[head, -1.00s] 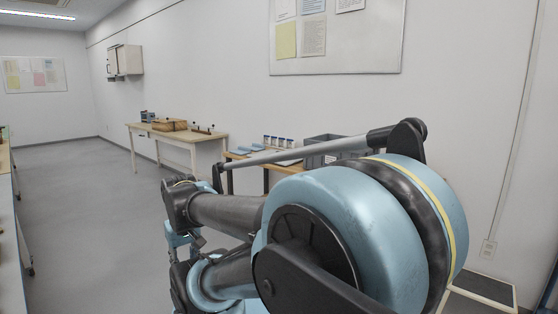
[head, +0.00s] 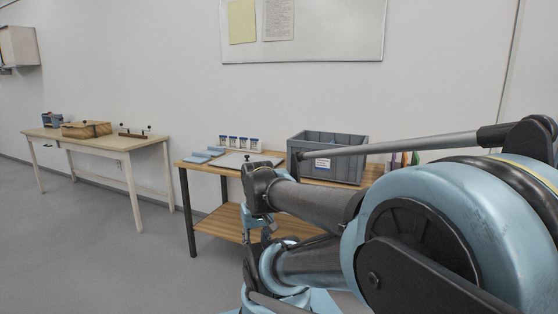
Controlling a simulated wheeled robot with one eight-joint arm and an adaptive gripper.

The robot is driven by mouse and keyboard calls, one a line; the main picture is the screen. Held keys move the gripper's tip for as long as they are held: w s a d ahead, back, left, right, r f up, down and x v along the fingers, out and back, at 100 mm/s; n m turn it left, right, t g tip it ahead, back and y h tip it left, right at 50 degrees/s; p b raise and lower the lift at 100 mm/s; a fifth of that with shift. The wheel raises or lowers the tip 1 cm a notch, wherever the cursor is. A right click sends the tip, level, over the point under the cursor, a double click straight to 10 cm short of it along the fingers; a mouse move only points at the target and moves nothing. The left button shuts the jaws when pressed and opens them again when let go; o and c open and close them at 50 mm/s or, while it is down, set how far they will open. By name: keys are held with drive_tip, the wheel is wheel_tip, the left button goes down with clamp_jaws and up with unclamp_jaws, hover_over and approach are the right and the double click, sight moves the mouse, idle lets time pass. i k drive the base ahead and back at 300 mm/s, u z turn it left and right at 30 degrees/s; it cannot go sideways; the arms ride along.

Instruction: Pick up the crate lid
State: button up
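A grey crate (head: 326,168) with a white label stands on a wooden table, its top open. A flat grey panel (head: 240,160) lies on the same table, left of the crate and partly behind my arm. It may be the crate lid, but I cannot tell for sure. My arm covers the front of the table and part of the crate's lower side. I cannot make out my gripper's fingers in the head view, and I see nothing held.
The wooden table (head: 186,168) has a lower shelf and also bears several small bottles (head: 239,143) and blue-grey pieces (head: 200,157). A pale bench (head: 110,143) at left carries a wooden box (head: 86,129). Grey floor lies clear at lower left.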

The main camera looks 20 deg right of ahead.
sight(234, 159)
drive_tip(key=z, duration=0.25)
drive_tip(key=i, duration=1.65)
drive_tip(key=u, duration=0.05)
